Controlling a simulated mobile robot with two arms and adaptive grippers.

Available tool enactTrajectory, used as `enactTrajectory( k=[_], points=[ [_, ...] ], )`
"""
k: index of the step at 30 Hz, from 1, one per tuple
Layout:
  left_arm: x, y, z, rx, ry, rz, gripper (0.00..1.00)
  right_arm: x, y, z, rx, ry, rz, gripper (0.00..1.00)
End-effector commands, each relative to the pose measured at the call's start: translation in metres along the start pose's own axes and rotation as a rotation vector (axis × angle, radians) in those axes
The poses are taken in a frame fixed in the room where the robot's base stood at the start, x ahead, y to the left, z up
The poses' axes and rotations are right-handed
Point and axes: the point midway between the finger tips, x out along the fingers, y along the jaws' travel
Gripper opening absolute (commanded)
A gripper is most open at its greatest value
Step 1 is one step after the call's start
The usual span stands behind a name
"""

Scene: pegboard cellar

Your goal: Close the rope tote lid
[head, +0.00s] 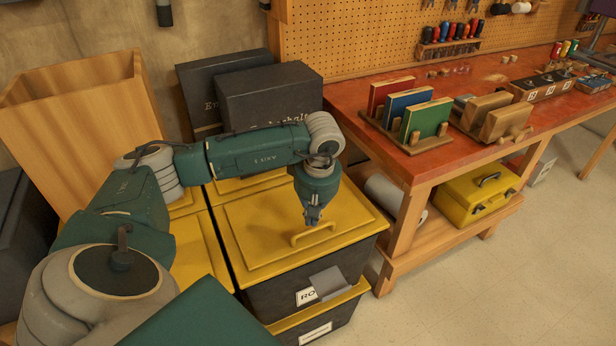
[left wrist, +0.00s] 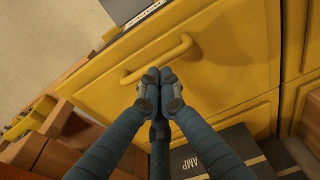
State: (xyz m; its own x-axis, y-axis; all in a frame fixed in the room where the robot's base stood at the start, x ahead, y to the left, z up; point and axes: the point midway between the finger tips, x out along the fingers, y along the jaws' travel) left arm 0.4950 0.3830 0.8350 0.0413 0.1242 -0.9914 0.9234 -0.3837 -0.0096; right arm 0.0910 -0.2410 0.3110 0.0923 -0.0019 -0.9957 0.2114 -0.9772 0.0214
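The rope tote is a dark box (head: 268,301) with a partly hidden label (head: 306,297) reading "RO". Its yellow lid (head: 262,244) lies over the top and looks flat; I cannot tell if it is fully seated. A yellow bar handle (head: 325,233) stands on the lid. My left gripper (head: 313,219) points down just above the handle. In the left wrist view the fingertips (left wrist: 158,76) are together beside the handle (left wrist: 176,52), with nothing visible between them; contact is unclear. The lid (left wrist: 225,60) fills much of that view. My right gripper is not in view.
Another yellow-lidded tote (head: 302,330) is under the rope tote, with more yellow lids to the left. Dark boxes (head: 270,95) stand behind. A red-topped workbench (head: 350,92) is on the right, with a yellow toolbox (head: 478,195) on its shelf. The floor (head: 510,280) at right is clear.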

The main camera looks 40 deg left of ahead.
Motion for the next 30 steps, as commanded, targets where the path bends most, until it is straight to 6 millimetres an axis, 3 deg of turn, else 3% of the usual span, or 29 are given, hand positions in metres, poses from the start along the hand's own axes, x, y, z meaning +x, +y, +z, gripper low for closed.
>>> enactTrajectory(
  k=[1, 2, 4, 9, 15, 26, 30],
  points=[
    [-0.019, -0.001, -0.004, -0.003, 0.001, 0.003, 0.00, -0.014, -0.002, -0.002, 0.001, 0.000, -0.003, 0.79],
    [-0.027, -0.001, -0.005, -0.004, 0.001, 0.003, 0.00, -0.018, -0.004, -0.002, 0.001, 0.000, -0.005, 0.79],
    [-0.033, 0.001, 0.005, 0.002, 0.000, 0.007, 0.00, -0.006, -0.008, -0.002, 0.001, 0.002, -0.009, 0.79],
    [-0.068, 0.000, 0.022, 0.001, 0.001, 0.006, 0.00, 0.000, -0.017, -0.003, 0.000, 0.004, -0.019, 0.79],
    [-0.097, 0.000, 0.036, -0.001, 0.000, 0.004, 0.00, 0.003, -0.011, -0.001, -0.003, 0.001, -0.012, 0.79],
    [-0.107, -0.001, 0.042, -0.003, -0.003, 0.001, 0.00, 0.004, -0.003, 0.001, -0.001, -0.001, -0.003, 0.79],
    [-0.100, 0.011, 0.070, 0.011, -0.077, 0.042, 0.00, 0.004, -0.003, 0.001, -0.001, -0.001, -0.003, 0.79]
  ],
)
